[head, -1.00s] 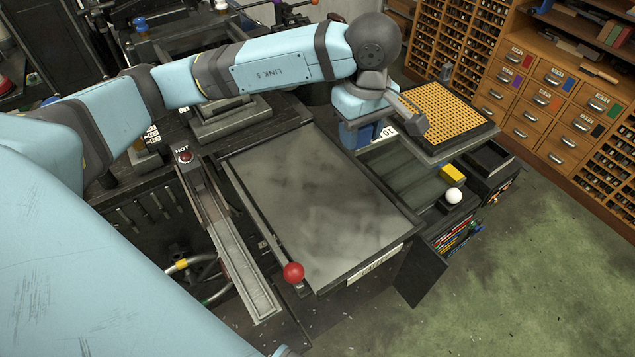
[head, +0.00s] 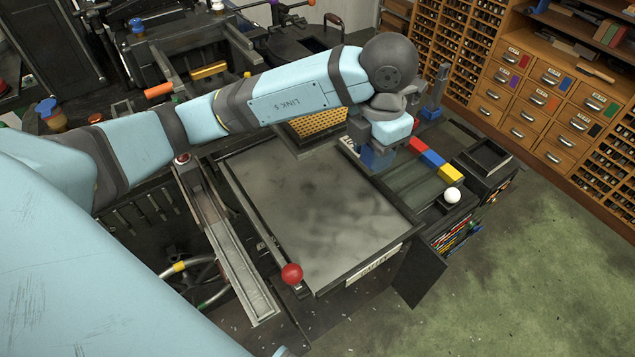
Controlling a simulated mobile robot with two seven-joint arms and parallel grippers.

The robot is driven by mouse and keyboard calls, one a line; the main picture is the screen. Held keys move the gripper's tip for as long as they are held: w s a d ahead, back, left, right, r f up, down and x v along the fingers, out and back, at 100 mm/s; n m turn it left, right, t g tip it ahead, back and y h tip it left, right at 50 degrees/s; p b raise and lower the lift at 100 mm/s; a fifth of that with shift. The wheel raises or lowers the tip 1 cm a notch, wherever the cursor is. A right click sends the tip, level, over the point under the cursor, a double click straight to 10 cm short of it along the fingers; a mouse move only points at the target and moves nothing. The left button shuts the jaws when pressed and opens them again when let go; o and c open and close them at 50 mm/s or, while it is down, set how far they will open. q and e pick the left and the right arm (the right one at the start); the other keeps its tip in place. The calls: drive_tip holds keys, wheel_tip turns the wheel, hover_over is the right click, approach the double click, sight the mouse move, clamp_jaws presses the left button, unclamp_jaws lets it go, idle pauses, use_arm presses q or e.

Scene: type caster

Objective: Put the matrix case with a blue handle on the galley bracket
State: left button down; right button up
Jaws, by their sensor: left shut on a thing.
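The fingertips are mostly hidden, and I cannot make out the handle of the held case clearly. I cannot tell for certain which part is the galley bracket. My right gripper is not in view.
A red ball knob (head: 292,273) is at the plate's front. Wooden drawers (head: 545,95) line the right wall.

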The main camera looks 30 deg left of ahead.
use_arm(q)
drive_tip(key=shift+f, duration=0.25)
wheel_tip(320, 180, down, 19)
drive_tip(key=shift+f, duration=0.2)
drive_tip(key=c, duration=0.6)
unclamp_jaws()
drive_tip(key=shift+c, duration=0.2)
wheel_tip(320, 180, up, 12)
drive_tip(key=shift+b, duration=0.35)
drive_tip(key=shift+s+n, duration=0.1)
drive_tip(key=shift+n, duration=0.2)
